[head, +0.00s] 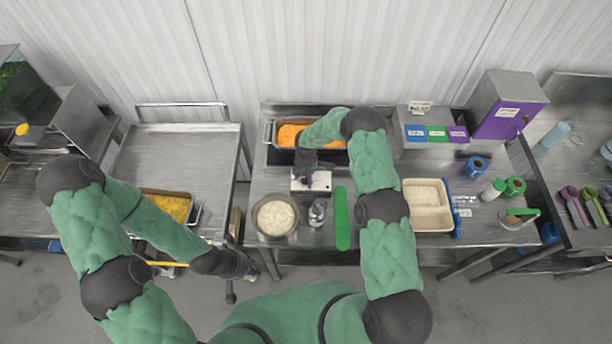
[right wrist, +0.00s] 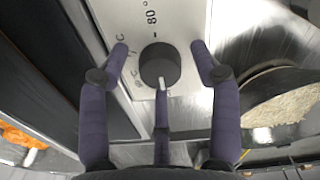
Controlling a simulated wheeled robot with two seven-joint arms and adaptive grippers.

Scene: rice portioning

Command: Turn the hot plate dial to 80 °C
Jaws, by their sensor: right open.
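The black round dial (right wrist: 160,66) sits on a light control panel (right wrist: 182,20) in the right wrist view. Its white pointer mark is on the lower side of the picture, opposite the printed "80 °C" label (right wrist: 152,18). In the head view the panel (head: 322,181) is at the front of the hot plate, below the pan of orange food (head: 288,134). My right gripper (right wrist: 160,60) is open, its dark purple fingers spread around the dial with gaps at both sides; it also shows above the panel in the head view (head: 304,176). My left gripper (head: 240,275) hangs low, left of the table; its fingers are unclear.
A bowl of rice (head: 276,231), a small glass jar (head: 317,212) and a green strip (head: 342,220) lie in front of the panel. A left table (head: 185,150) has bare metal space.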

